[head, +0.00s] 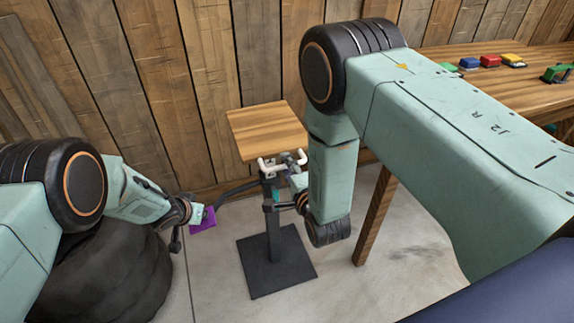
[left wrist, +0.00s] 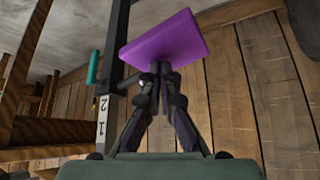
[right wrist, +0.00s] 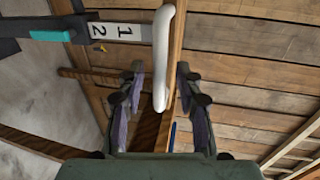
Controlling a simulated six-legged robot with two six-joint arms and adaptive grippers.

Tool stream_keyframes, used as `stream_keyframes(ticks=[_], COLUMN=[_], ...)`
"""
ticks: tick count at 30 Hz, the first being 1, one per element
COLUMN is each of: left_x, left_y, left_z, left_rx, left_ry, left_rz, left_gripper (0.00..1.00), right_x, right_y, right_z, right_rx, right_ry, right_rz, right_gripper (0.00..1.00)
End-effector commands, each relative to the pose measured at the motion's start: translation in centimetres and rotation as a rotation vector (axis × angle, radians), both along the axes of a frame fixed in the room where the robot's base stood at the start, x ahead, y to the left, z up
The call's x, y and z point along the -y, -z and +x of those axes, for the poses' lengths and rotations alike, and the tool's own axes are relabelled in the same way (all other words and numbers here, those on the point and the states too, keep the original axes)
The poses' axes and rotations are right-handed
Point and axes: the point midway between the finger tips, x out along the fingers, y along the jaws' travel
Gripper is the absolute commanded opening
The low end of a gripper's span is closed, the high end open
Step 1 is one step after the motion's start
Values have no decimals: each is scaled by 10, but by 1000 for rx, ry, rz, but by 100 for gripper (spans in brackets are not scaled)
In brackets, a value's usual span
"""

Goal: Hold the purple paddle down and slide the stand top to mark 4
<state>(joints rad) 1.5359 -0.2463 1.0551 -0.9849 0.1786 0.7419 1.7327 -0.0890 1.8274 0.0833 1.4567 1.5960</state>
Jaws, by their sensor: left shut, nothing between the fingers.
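The stand (head: 272,232) has a square wooden top (head: 266,128), a dark post and a flat black base. The purple paddle (head: 203,222) is on a dark lever at the post's left. My left gripper (head: 192,211) is shut and empty, its fingertips at the paddle, which also shows in the left wrist view (left wrist: 163,38); contact is unclear. Marks 1 and 2 show on the post's white scale (right wrist: 115,31), with a teal piece (right wrist: 50,35) beyond. My right gripper (right wrist: 160,88) is open, fingers either side of a white handle (right wrist: 162,50) under the top. Marks 3 and 4 are not visible.
A wooden table (head: 450,55) with several coloured blocks (head: 490,60) stands at the right, its leg (head: 375,215) near the stand. A plank wall (head: 225,70) is close behind. Black tyres (head: 105,275) lie at lower left. Concrete floor is open around the base.

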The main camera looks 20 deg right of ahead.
Motion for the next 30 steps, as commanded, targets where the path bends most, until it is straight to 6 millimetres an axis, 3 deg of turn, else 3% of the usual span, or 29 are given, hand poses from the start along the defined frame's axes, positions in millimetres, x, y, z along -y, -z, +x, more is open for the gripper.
stream_keyframes(ticks=[13, 25, 30], left_x=[0, 0, 0], left_y=[1, 1, 1], left_z=[-2, -1, -1], left_rx=[-3, -3, -3], left_ry=[1, 1, 1], left_rz=[1, 1, 1], left_gripper=[0, 0, 0], right_x=[0, 0, 0], right_y=[3, 2, 2], right_z=[11, 10, 10], right_rx=[-1, -1, -1], right_ry=[0, 0, 0], right_rz=[0, 0, 0], right_gripper=[35, 2, 0])
